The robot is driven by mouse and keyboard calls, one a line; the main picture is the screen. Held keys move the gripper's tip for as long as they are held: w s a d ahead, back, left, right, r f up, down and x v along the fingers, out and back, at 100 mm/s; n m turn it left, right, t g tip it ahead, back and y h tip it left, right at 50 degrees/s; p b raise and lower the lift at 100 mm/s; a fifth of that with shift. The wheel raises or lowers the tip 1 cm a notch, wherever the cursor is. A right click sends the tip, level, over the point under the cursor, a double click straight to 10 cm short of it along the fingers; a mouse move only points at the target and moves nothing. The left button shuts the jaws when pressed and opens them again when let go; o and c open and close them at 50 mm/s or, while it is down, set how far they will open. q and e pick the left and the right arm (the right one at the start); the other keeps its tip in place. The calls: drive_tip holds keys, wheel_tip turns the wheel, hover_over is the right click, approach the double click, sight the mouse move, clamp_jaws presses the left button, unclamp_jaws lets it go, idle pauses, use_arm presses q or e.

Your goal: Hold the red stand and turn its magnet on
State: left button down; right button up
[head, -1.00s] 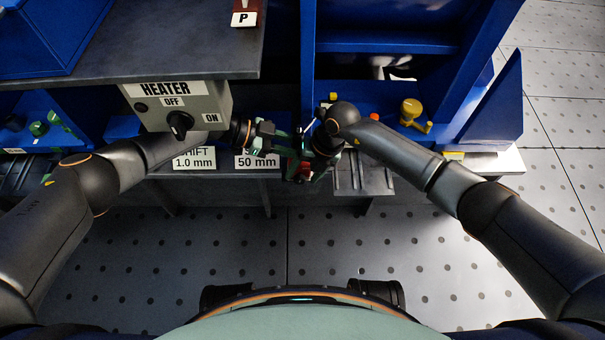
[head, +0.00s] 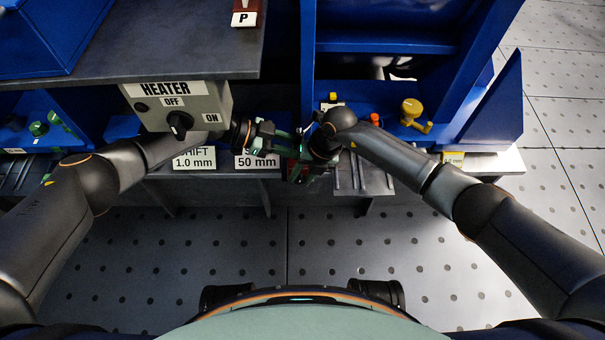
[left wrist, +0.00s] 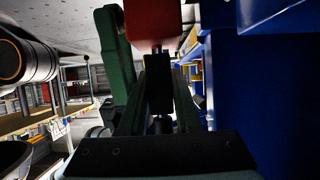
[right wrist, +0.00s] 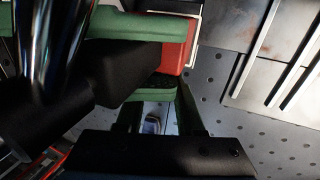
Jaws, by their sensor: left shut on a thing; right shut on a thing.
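The red stand shows as a red block at the top of the left wrist view (left wrist: 152,22), and partly behind a green finger in the right wrist view (right wrist: 178,58). In the head view it is almost wholly hidden between my grippers. My left gripper (head: 285,146) is shut on a dark part next to the red block.
A grey heater box (head: 178,106) with a knob hangs close above my left forearm. A "50 mm" label (head: 257,161) is on the shelf edge. A yellow knob (head: 411,109) and an orange cap (head: 376,119) stand in the blue rack at right. The floor in front is clear.

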clamp_jaws()
drive_tip(key=shift+h, duration=0.7)
drive_tip(key=o, duration=1)
unclamp_jaws()
drive_tip(key=shift+a, duration=0.1)
drive_tip(key=v, duration=1.2)
drive_tip(key=shift+r, duration=0.1)
